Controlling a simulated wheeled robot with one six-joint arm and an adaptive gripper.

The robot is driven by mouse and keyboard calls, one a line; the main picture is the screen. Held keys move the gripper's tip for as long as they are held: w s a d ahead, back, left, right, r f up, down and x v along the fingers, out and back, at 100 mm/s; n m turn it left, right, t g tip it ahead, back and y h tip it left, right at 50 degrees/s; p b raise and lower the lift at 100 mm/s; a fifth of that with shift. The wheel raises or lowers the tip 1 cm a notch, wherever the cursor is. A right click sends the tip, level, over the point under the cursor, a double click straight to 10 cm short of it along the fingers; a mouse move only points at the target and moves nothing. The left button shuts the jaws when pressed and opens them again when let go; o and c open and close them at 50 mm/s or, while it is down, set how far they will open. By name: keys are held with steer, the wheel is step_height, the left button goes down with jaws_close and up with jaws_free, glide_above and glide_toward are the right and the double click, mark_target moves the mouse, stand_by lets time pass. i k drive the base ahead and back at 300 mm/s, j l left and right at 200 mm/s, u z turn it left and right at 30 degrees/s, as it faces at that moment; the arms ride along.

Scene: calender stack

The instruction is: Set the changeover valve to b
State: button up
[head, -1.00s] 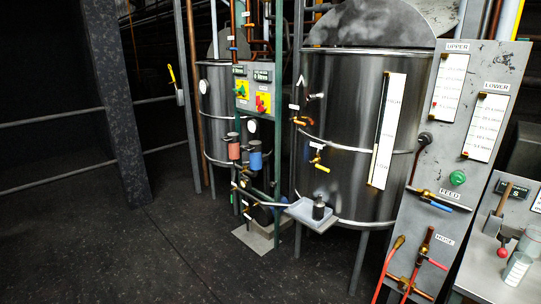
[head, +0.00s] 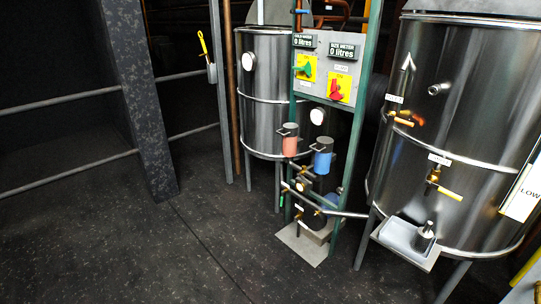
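A pipe rack with a green frame (head: 357,115) stands between two steel tanks. On it, a red canister (head: 290,143) and a blue canister (head: 322,158) sit side by side above small brass and dark valve fittings (head: 302,185). Small white tags there are too small to read, so I cannot tell which fitting is the changeover valve or how it is set. Above them, a grey panel (head: 318,86) carries a green knob (head: 304,70) and a red knob (head: 338,90) on yellow plates. Two meters there read 0 litres. My gripper is not in view.
The large steel tank (head: 445,110) at right has orange-handled (head: 403,122) and yellow-handled (head: 450,193) taps and a grey shelf (head: 400,236). A smaller tank (head: 262,105) stands behind the rack. A dark pillar (head: 140,100) stands left. Dark floor (head: 170,250) in front is clear.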

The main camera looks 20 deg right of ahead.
mark_target(298, 175)
steer(key=i+z, duration=0.15)
steer(key=i, duration=0.3)
steer(key=i+j+z, duration=0.15)
steer(key=i, duration=0.35)
steer(key=i+j+z, duration=0.2)
steer(key=i, duration=0.25)
steer(key=i+j+z, duration=0.15)
steer(key=i, duration=0.3)
steer(key=i+j+z, duration=0.2)
steer(key=j+z, duration=0.2)
steer(key=i+j+z, duration=0.15)
steer(key=j+z, duration=0.25)
steer(key=l, duration=0.1)
